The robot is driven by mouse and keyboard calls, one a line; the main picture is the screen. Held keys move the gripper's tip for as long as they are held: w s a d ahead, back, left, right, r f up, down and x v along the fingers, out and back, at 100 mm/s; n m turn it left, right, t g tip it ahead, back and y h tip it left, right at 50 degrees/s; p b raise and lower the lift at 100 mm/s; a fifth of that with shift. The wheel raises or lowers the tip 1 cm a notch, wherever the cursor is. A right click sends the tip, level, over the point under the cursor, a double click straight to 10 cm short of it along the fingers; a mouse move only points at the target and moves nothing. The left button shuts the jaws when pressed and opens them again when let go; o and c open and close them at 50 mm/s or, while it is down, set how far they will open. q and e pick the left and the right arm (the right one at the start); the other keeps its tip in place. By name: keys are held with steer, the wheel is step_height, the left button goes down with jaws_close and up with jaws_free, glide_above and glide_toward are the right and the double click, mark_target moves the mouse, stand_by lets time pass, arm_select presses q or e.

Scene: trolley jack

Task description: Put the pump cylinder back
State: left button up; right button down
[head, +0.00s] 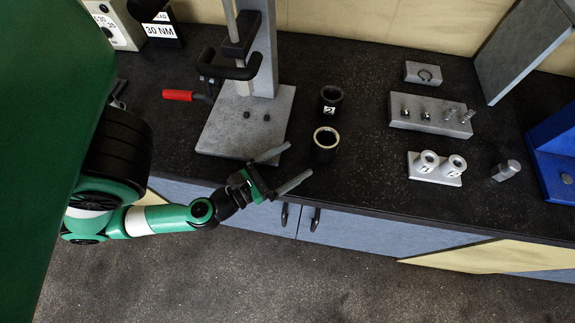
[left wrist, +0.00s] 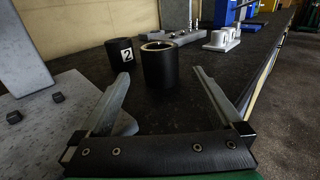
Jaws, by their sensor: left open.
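I cannot tell for sure which part is the pump cylinder. A black hollow cylinder with a pale rim (head: 325,152) stands upright near the bench's front edge. A second black cylinder marked 2 (head: 331,96) stands upright just behind it. My left gripper (head: 298,162) is open and empty, its fingers pointing at the pale-rimmed cylinder from the left. In the left wrist view, the pale-rimmed cylinder (left wrist: 160,70) stands beyond the spread fingertips, with no visible contact. The cylinder marked 2 (left wrist: 121,54) is behind it to the left. My right gripper is out of view.
A grey press-like stand (head: 228,122) with a red-handled lever (head: 177,95) is left of the cylinders. To the right are a silver holder with two marked cylinders (head: 434,178), a grey block with small parts (head: 407,123), a loose metal part (head: 505,171) and a blue bracket (head: 547,165).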

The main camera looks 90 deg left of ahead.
arm_select(q)
steer(key=shift+s+d+r, duration=0.15)
steer(key=shift+s+d, duration=0.05)
steer(key=shift+s, duration=0.35)
steer(key=w+d+r+n+t+h, duration=0.3)
steer(key=w+d+r+n+h, duration=0.3)
steer(key=r+n, duration=0.55)
steer(key=w+d+r+n+t+h, duration=0.4)
steer(key=w+d+r+n+h, duration=0.2)
steer(key=r+n, duration=0.55)
steer(key=w+d+r+n+t+h, duration=0.3)
steer(key=w+d+r+n+h, duration=0.3)
steer(key=r+n, duration=0.6)
steer(key=a+r+m+t+y+p, duration=0.1)
steer(key=a+r+m+y+p, duration=0.1)
steer(key=r+p, duration=1.4)
steer(key=a+r+m+y+p, duration=0.3)
steer(key=r+p, duration=1.4)
steer(key=r, duration=1.4)
steer(key=shift+w+m+t+y+p, duration=0.15)
steer(key=shift+m+t+y+p, duration=0.2)
steer(key=shift+y, duration=0.65)
